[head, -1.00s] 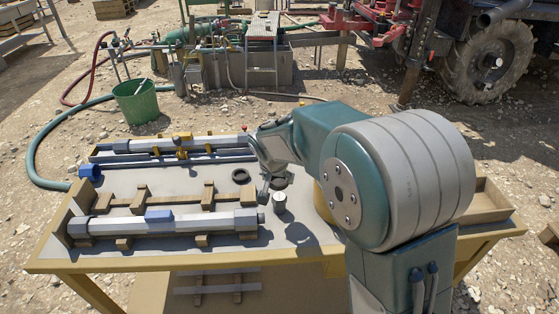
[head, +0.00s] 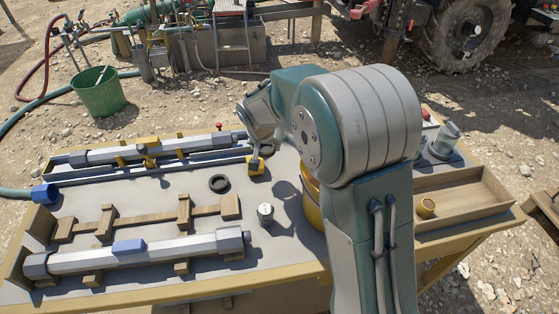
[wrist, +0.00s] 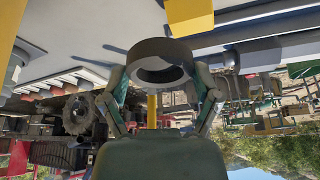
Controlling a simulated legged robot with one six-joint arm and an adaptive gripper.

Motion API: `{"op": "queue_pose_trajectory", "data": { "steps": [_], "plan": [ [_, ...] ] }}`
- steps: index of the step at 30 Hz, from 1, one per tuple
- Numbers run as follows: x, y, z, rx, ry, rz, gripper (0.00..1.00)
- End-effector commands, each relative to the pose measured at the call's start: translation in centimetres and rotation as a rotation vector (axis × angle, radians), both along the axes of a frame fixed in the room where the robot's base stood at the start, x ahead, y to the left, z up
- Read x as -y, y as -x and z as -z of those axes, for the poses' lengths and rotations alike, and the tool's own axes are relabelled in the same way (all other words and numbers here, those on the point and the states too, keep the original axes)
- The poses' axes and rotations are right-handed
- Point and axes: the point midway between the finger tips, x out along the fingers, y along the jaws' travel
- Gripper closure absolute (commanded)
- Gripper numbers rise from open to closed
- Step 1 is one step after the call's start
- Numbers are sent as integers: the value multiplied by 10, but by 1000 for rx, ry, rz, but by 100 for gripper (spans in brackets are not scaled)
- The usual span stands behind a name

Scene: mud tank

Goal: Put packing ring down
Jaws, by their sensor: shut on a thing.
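In the wrist view, my gripper (wrist: 160,78) is shut on a dark packing ring (wrist: 160,50), with a finger on either side and the ring's hole facing the camera. The pale tabletop shows at the top of that view; I cannot tell whether the ring touches it. In the head view, my gripper (head: 262,153) is at the table's far side, beside a small yellow block (head: 256,167). The held ring is mostly hidden there. Another dark ring (head: 220,184) lies flat on the grey tabletop (head: 190,275), left of and nearer than my gripper.
Long grey tools (head: 140,250) rest on wooden supports at left. A small metal cylinder (head: 265,214) stands near the table's middle. A yellow container (head: 313,205) is partly behind my arm. A wooden tray (head: 470,196) is at right. Bare tabletop surrounds the loose ring.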

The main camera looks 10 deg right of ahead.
Motion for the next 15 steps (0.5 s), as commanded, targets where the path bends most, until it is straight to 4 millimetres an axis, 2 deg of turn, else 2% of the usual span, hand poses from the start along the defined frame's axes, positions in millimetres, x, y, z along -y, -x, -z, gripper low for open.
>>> {"op": "queue_pose_trajectory", "data": {
  "steps": [6,12,15],
  "plan": [
    [38,-30,22,-2,0,4,52],
    [58,-47,56,-2,0,1,52],
    [64,-52,66,-1,0,1,52]
  ]
}}
